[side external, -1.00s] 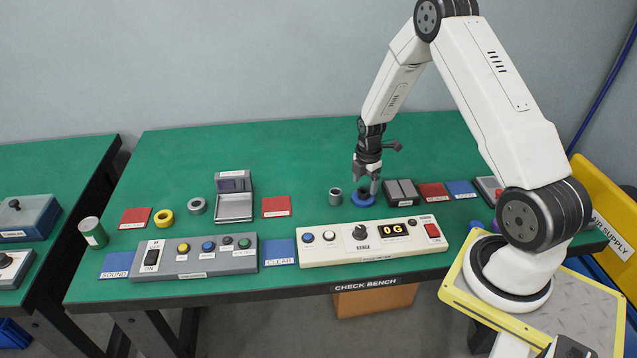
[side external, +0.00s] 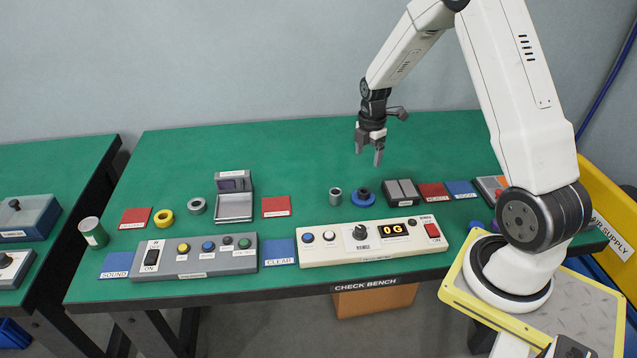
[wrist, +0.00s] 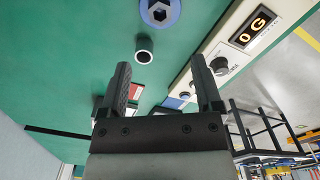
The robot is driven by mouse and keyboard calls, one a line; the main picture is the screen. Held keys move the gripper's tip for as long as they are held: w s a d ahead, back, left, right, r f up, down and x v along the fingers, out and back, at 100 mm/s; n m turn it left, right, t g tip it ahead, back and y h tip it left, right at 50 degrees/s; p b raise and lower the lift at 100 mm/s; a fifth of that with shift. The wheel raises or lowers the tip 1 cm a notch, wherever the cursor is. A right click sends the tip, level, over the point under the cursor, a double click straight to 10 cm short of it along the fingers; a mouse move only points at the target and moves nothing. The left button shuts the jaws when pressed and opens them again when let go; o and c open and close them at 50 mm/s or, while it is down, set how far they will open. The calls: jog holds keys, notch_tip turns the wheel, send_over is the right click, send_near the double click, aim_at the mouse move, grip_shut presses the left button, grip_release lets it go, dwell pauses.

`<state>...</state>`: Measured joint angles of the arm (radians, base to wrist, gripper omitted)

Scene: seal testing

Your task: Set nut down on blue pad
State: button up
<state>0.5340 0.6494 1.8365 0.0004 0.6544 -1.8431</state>
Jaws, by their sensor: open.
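A round blue pad (side external: 356,202) lies on the green bench behind the range panel. A small dark grey nut (side external: 363,191) sits on the middle of it. In the wrist view the blue pad (wrist: 175,17) is at the top edge, partly cut off, and the nut (wrist: 158,11) shows a six-sided outline at its centre. My gripper (side external: 369,154) is open and empty, above the blue pad and apart from the nut. Its two fingers also show spread in the wrist view (wrist: 160,72).
A grey hollow cylinder (side external: 335,196) stands just left of the pad. A dark two-plate block (side external: 401,193) is close on its right. The range panel (side external: 374,241) with knob and display lies in front. The bench behind is clear.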

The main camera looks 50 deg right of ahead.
jog(key=shift+a, duration=0.1)
dwell(0.4)
jog(key=s+a+r+m+t, duration=0.1)
jog(key=s+a+r+m, duration=0.1)
jog(key=a+m, duration=0.3)
jog(key=s+a+r+m, duration=0.2)
jog(key=s+a+m, duration=0.3)
jog(key=a, duration=0.5)
jog(key=s+a+r+m+t, duration=0.1)
jog(key=s+a+r+m, duration=0.2)
jog(key=a+m, duration=0.2)
jog(key=shift+s+a+t, duration=0.15)
jog(key=shift+a+t, duration=0.15)
jog(key=shift+a, duration=0.95)
